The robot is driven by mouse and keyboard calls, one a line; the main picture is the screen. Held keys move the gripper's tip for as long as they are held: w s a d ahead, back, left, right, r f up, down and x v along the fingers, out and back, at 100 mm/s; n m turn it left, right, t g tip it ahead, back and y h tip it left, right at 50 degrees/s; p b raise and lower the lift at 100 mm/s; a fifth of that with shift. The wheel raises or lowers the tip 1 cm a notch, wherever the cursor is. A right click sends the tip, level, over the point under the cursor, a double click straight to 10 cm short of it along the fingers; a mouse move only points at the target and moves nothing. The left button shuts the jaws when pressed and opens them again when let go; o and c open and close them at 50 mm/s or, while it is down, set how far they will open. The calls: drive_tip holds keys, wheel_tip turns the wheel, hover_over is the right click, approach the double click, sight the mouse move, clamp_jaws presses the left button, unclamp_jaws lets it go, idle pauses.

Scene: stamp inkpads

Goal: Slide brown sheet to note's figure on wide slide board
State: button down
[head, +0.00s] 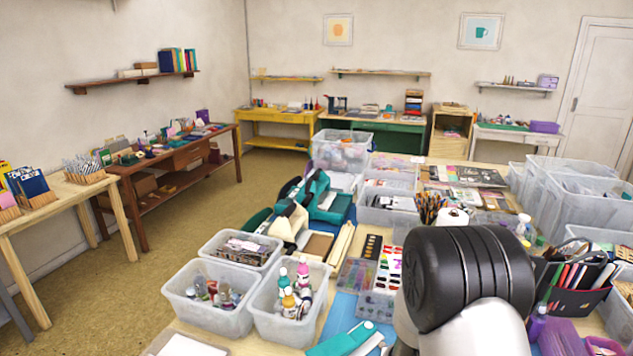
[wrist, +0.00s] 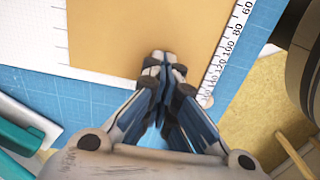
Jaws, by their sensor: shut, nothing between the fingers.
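The brown sheet (wrist: 115,35) fills the upper middle of the wrist view and lies flat on a white slide board (wrist: 28,42). The board's right strip carries a scale with figures, including 60 and 80, the higher numbers toward the sheet's near edge. My gripper (wrist: 161,63) is shut and empty, its fingertips over the sheet's near edge; I cannot tell whether they touch it. The fingers hide part of that edge. My gripper does not show in the head view. I cannot make out the note in either view.
A blue gridded mat (wrist: 80,100) lies under the board. A teal-and-white tool (wrist: 20,133) lies at left in the wrist view. In the head view, clear bins with bottles (head: 290,305) stand at the table's front, and a pen holder (head: 570,285) stands at right.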

drive_tip(key=shift+s, duration=0.35)
drive_tip(key=shift+s, duration=0.45)
idle(0.4)
drive_tip(key=shift+r, duration=0.1)
drive_tip(key=shift+w+r+p, duration=0.1)
drive_tip(key=shift+r+p, duration=2.6)
drive_tip(key=shift+r, duration=0.8)
